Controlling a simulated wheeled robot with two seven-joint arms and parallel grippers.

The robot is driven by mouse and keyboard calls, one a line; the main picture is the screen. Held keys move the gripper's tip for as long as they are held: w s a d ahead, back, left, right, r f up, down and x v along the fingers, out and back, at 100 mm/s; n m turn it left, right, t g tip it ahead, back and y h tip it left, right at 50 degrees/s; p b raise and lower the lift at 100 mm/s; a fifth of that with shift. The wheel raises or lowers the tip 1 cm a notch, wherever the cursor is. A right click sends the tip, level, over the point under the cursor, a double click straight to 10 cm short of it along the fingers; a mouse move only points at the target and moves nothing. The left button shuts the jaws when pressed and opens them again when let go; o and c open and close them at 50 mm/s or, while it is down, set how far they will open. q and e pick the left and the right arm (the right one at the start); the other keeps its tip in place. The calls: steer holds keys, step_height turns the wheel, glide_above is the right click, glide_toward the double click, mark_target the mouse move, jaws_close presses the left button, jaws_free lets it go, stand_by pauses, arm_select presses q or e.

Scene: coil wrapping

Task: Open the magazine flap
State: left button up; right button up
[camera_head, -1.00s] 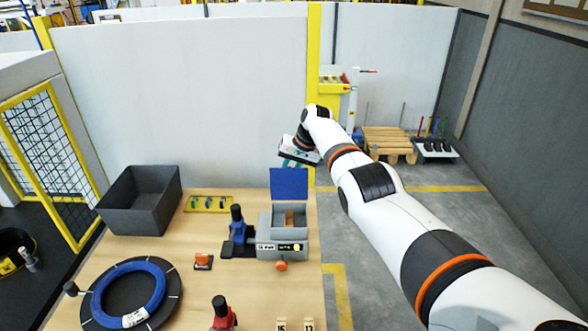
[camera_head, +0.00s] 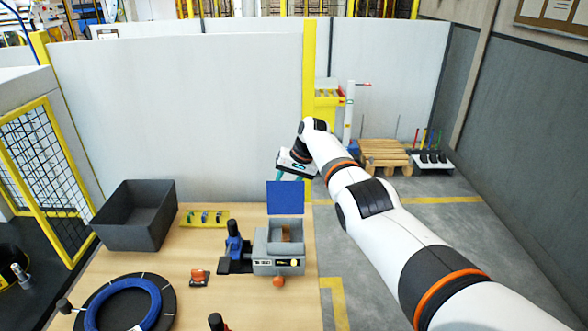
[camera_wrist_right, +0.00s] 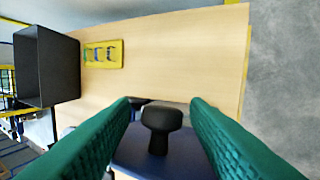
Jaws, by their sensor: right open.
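The magazine flap is a blue panel (camera_head: 285,198) standing upright at the back of the grey magazine box (camera_head: 262,258) on the wooden table. In the right wrist view the blue flap (camera_wrist_right: 150,160) shows at the bottom, with a black knob (camera_wrist_right: 160,125) on it. My right gripper (camera_head: 291,178) is just behind the flap in the head view. Its green fingers (camera_wrist_right: 160,110) are open on either side of the knob, with visible gaps; contact with the knob is not seen. My left gripper is not in view.
A dark bin (camera_head: 137,217) and a yellow tray (camera_head: 204,218) stand to the left. A blue coil (camera_head: 90,318) lies on a black disc at front left.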

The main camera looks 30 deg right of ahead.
steer(key=b+v, duration=0.1)
steer(key=v, duration=1)
